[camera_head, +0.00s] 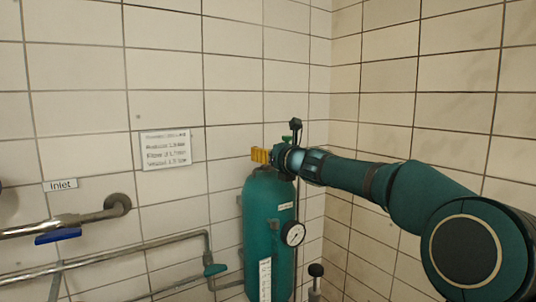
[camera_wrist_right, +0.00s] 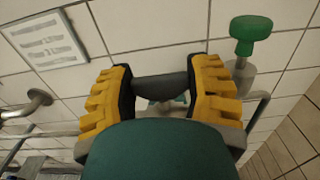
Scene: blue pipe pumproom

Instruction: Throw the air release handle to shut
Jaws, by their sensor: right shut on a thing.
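My right gripper (camera_head: 259,155) is at the top of the green tank (camera_head: 268,215), its yellow fingers showing just left of the arm's end. In the right wrist view the two yellow fingers of the right gripper (camera_wrist_right: 160,88) stand on either side of a dark grey bar (camera_wrist_right: 160,87). The gripper is shut on this bar, which appears to be the air release handle. In the head view the handle is hidden behind the gripper and wrist, and I see no label for it. My left gripper is not in view.
A pressure gauge (camera_head: 293,234) is on the tank's right side. A dark-topped rod (camera_head: 295,124) rises behind my wrist. An inlet pipe with a blue lever (camera_head: 58,236) is at the left. In the wrist view a green knob (camera_wrist_right: 250,28) stands near the right finger. Tiled walls close the corner.

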